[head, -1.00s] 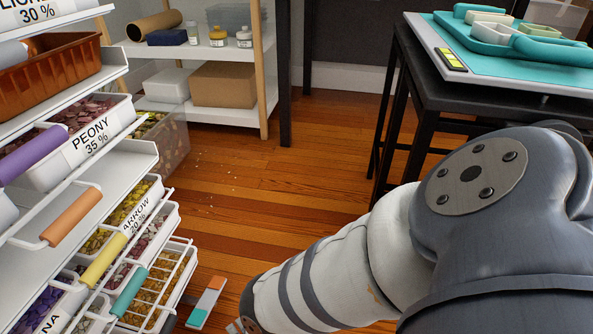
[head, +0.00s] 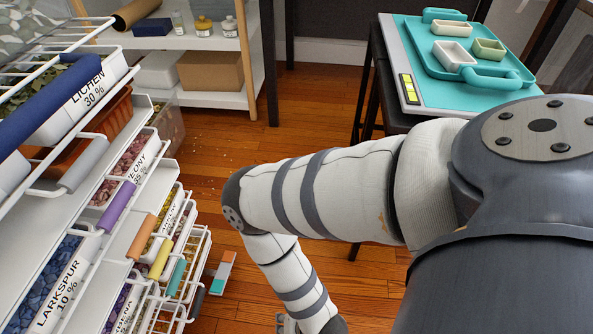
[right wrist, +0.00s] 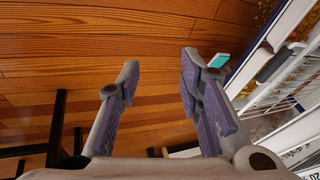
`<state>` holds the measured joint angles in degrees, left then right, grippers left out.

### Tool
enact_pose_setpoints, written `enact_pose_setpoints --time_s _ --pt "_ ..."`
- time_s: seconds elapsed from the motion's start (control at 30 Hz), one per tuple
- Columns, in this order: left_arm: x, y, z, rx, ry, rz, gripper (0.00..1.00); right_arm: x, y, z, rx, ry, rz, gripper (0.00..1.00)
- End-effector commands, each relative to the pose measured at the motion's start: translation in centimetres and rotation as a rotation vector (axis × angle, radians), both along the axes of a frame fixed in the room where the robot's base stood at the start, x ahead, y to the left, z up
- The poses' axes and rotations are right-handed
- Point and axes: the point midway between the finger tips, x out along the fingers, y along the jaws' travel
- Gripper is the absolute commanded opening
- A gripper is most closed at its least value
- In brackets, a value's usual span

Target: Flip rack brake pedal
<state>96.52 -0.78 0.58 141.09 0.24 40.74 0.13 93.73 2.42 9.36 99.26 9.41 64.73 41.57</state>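The brake pedal (head: 222,272) is a small flat piece on the wooden floor beside the foot of the rack (head: 110,225). It has an orange end, a pale middle and a teal end. In the right wrist view a teal end of what looks like the pedal (right wrist: 219,60) shows just beyond the right fingertip, apart from it. My right gripper (right wrist: 160,66) is open and empty, with its fingers spread over the floor. In the head view the right arm bends down and its gripper is mostly cut off at the bottom edge. My left gripper is not in view.
The rack's shelves hold labelled bins of coloured pieces with coloured handles. A clear bin (head: 168,128) and a wooden shelf (head: 205,98) stand behind. A dark table with a teal tray (head: 460,92) is at the upper right. Bare floor (head: 225,165) lies between.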

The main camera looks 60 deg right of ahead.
Motion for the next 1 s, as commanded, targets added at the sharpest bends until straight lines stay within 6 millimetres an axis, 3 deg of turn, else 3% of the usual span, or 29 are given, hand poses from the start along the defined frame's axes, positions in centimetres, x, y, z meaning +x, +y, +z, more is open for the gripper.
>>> enact_pose_setpoints --time_s 0.13,0.6,0.67,0.77,0.83,0.9,0.97,1.0 --pt "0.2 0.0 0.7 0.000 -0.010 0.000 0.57 -0.9 0.1 1.2 -0.005 0.035 0.041 0.33" --pt "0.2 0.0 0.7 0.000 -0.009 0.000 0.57 -1.3 0.1 1.1 -0.006 0.047 0.051 0.33" --pt "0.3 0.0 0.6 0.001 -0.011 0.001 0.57 -2.4 0.1 1.2 -0.008 0.080 0.079 0.33" --pt "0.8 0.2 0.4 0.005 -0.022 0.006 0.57 -8.0 0.1 2.5 -0.014 0.258 0.240 0.33" --pt "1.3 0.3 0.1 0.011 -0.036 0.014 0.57 -14.1 -0.2 4.9 -0.002 0.450 0.423 0.33" --pt "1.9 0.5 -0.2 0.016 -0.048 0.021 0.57 -20.1 -0.8 8.5 0.037 0.644 0.614 0.33" --pt "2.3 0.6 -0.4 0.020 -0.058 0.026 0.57 -24.8 -1.4 12.2 0.088 0.797 0.764 0.33" --pt "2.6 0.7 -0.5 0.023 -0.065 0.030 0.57 -27.6 -1.8 15.1 0.133 0.895 0.858 0.33"
